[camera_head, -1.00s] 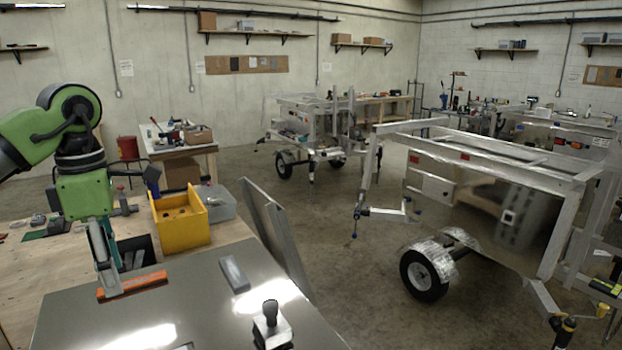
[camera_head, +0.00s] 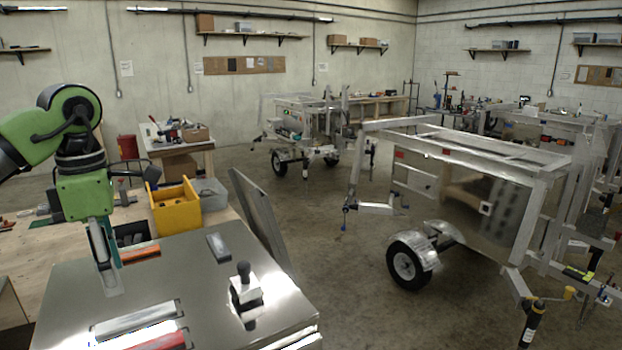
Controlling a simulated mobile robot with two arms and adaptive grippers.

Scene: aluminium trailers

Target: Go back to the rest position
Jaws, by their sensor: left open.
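My left gripper (camera_head: 108,277) hangs from the green arm at the left, pointing down over the left part of the metal-topped bench. It is open and I see nothing between its fingers. An orange-edged block (camera_head: 140,253) lies just to the right of it and behind. My right gripper is not in view.
The metal benchtop (camera_head: 190,279) carries a grey block (camera_head: 217,246), a black-knobbed stamp-like tool (camera_head: 245,285) and a red-edged piece (camera_head: 160,342). A yellow bin (camera_head: 175,208) stands behind it. A grey panel (camera_head: 262,222) leans at its right. Trailers (camera_head: 460,190) stand beyond open floor.

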